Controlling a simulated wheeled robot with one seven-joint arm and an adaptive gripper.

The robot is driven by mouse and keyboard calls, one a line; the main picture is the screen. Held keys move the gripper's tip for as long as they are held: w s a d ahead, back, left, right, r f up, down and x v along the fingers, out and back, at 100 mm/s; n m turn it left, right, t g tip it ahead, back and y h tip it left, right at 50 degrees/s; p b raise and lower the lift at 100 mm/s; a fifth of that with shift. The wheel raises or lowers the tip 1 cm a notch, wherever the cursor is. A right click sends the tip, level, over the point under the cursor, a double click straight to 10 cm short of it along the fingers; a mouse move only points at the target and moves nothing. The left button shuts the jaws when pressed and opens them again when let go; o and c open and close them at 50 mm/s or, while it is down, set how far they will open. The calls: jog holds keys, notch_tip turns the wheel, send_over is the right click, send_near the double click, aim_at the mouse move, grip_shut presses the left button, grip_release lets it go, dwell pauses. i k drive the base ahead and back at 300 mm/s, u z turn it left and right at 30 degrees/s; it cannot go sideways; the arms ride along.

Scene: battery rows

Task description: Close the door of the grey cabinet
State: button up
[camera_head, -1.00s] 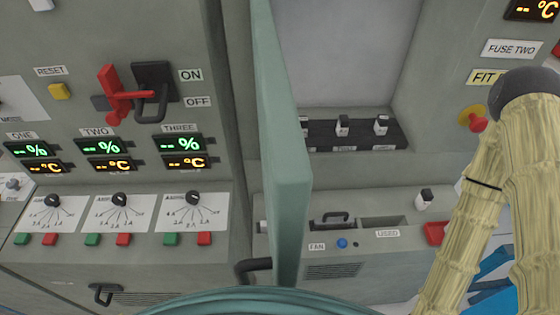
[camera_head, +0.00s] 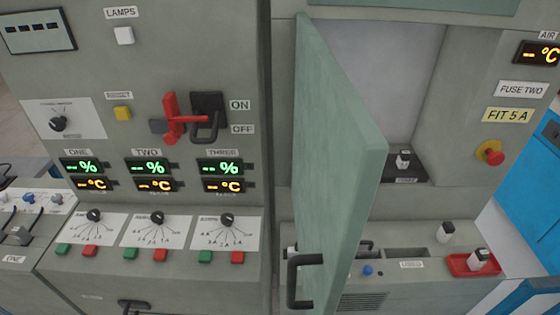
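The grey cabinet (camera_head: 465,70) stands at the right of the head view. Its grey-green door (camera_head: 340,160) is open and swung out toward me, hinged at its left side. A dark bar handle (camera_head: 303,282) is low on the door's left face. Inside the recess (camera_head: 385,75), a white fuse-like piece (camera_head: 404,158) sits on a dark holder; the door hides the rest of that holder. My gripper is not in view.
A panel to the left has a red lever (camera_head: 172,118), several displays and dials. Below the recess are a ledge with a blue button (camera_head: 367,270), a white-topped piece (camera_head: 445,232) and a red tray (camera_head: 462,268). A blue cabinet (camera_head: 530,190) stands at far right.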

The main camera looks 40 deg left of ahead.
aim_at(341, 153)
jog(key=k, duration=0.45)
jog(key=u, duration=0.9)
jog(key=i, duration=0.5)
jog(key=z, duration=0.9)
jog(key=k, duration=1.45)
jog(key=u, duration=0.75)
